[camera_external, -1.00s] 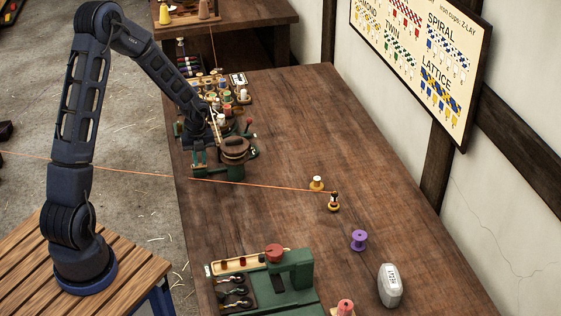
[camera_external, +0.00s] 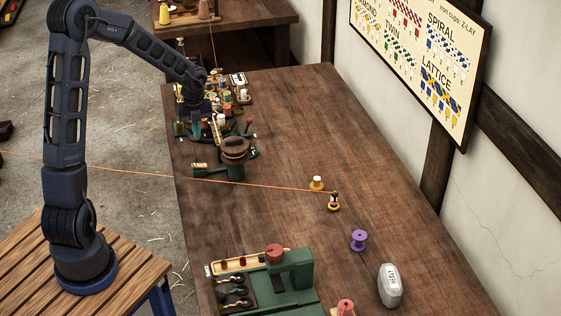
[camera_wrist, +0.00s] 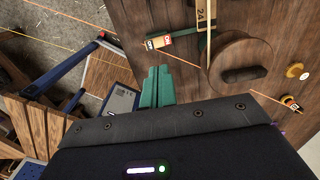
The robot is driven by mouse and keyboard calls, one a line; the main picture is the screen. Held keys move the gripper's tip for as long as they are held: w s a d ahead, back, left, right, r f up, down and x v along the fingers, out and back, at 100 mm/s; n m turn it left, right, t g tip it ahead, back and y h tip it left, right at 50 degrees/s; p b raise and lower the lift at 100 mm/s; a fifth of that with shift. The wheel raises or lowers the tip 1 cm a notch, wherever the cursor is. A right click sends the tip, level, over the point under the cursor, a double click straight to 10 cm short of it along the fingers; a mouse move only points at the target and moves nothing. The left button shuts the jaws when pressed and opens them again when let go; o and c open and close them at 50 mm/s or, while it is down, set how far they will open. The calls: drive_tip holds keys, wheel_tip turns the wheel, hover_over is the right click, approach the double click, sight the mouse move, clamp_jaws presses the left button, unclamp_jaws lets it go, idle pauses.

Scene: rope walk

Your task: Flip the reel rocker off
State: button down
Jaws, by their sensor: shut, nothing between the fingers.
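The reel rocker (camera_wrist: 158,41) is a small switch with a cream left end and a red right end, both with small lettering. I cannot tell for sure which end is pressed. It also shows as a small pale block in the external view (camera_external: 200,167), on the green base of the reel. The reel (camera_wrist: 238,66) is a round brown wooden drum beside it, also visible in the external view (camera_external: 235,148). My gripper (camera_wrist: 153,72) has teal fingers, shut and empty, just below the rocker in the wrist view and apart from it. It also shows in the external view (camera_external: 197,138).
An orange cord (camera_external: 270,186) stretches across the bench past the reel. Coloured spools (camera_external: 227,96) crowd the bench behind my gripper. A green machine (camera_external: 290,272) stands at the front. The right middle of the bench (camera_external: 300,120) is mostly clear.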

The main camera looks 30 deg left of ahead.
sight(196, 164)
wheel_tip(196, 164, up, 2)
idle(0.5)
drive_tip(key=shift+w+d+g+y, duration=0.8)
drive_tip(key=shift+w+g+y, duration=0.1)
drive_tip(key=shift+f, duration=0.1)
drive_tip(key=x, duration=1.4)
